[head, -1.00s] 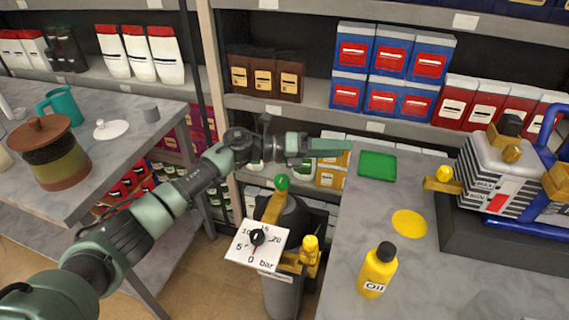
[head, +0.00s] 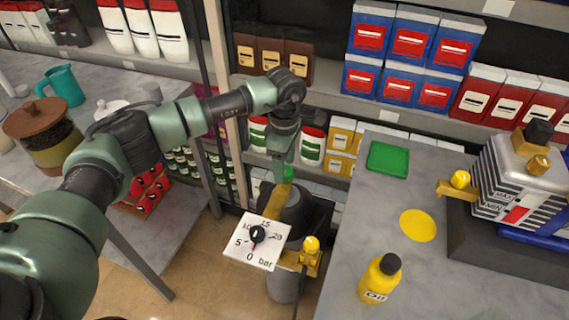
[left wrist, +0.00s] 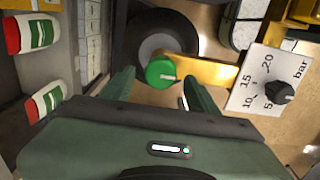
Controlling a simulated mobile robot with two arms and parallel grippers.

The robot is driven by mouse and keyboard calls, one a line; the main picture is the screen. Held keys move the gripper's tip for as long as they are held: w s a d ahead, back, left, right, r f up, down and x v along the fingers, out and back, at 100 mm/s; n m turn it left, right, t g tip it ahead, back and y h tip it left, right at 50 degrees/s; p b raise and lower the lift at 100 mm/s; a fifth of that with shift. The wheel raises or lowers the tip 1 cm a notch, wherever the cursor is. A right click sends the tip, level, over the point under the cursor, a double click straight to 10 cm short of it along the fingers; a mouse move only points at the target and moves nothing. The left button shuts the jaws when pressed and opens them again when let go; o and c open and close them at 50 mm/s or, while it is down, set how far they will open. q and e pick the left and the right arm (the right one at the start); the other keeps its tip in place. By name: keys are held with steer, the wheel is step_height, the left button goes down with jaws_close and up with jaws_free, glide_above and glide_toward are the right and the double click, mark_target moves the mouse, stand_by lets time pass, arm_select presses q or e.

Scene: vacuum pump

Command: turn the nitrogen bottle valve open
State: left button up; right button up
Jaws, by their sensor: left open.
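The nitrogen bottle (head: 284,290) is a grey cylinder standing upright on the floor between the tables. A yellow fitting (head: 276,203) on its top carries the round green valve knob (head: 288,172). In the left wrist view the open fingers (left wrist: 160,90) stand on either side of the green knob (left wrist: 160,73), which appears just ahead of the tips. I cannot tell whether they touch it. My right gripper is not in view.
The right table, with a yellow oil bottle (head: 379,280), a green tray (head: 389,158) and the pump (head: 510,180), stands close to the bottle. A second yellow valve (head: 310,250) sits beside the gauge. Stocked shelves (head: 330,108) stand behind.

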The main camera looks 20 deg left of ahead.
arm_select(q)
steer(key=shift+f, duration=0.45)
jaws_close()
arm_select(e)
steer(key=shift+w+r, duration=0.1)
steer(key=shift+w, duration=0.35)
